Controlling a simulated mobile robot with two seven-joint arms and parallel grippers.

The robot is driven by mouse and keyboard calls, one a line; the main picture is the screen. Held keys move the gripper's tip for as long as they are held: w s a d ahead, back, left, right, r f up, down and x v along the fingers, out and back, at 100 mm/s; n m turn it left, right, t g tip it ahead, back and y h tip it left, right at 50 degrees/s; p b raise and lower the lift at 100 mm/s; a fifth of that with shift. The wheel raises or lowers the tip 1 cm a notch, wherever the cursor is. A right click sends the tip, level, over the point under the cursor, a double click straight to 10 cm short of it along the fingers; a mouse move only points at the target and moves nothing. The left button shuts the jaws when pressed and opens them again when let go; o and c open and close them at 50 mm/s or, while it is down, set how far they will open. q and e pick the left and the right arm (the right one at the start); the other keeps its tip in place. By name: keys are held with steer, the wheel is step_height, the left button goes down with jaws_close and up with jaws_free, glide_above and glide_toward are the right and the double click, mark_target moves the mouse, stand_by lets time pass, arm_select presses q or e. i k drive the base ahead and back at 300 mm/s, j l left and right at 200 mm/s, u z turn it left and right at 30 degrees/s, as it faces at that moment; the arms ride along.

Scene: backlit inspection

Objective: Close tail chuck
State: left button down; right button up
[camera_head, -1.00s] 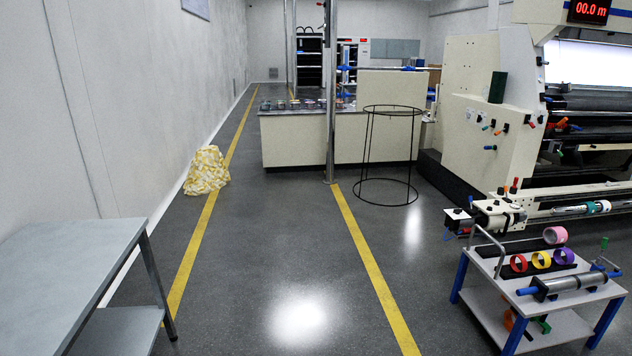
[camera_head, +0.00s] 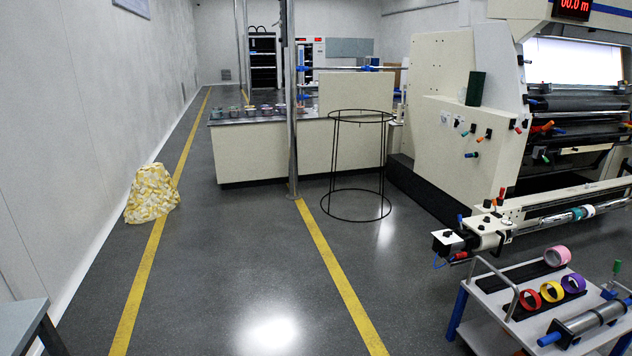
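The inspection machine (camera_head: 465,130) stands at the right. A chuck unit with a pale block and dark end pieces (camera_head: 478,232) sits at the near end of its lower beam. A shiny roll with a teal band (camera_head: 575,214) lies along that beam, farther right. Coloured levers (camera_head: 484,133) are on the machine's side panel. I cannot tell which part is the tail chuck, or whether it is open or closed. Neither of my grippers shows in the head view.
A cart (camera_head: 480,300) with coloured rings and a metal roller stands at the lower right. A black wire frame (camera_head: 357,217) and a pole (camera_head: 291,120) stand mid-floor. A yellow-and-white bundle (camera_head: 152,193) lies left. A grey table (camera_head: 20,318) is at the lower left. Floor between is clear.

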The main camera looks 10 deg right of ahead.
mark_target(500, 229)
steer(key=i+z, duration=0.4)
steer(key=i, duration=0.15)
steer(key=i+j+z, duration=0.1)
steer(key=i+z, duration=0.25)
steer(key=i, duration=0.2)
steer(key=i+z, duration=0.2)
steer(key=i, duration=0.35)
steer(key=i+z, duration=0.2)
steer(key=i, duration=0.35)
steer(key=i+z, duration=0.2)
steer(key=i, duration=0.35)
steer(key=i+j+z, duration=0.2)
steer(key=i, duration=0.35)
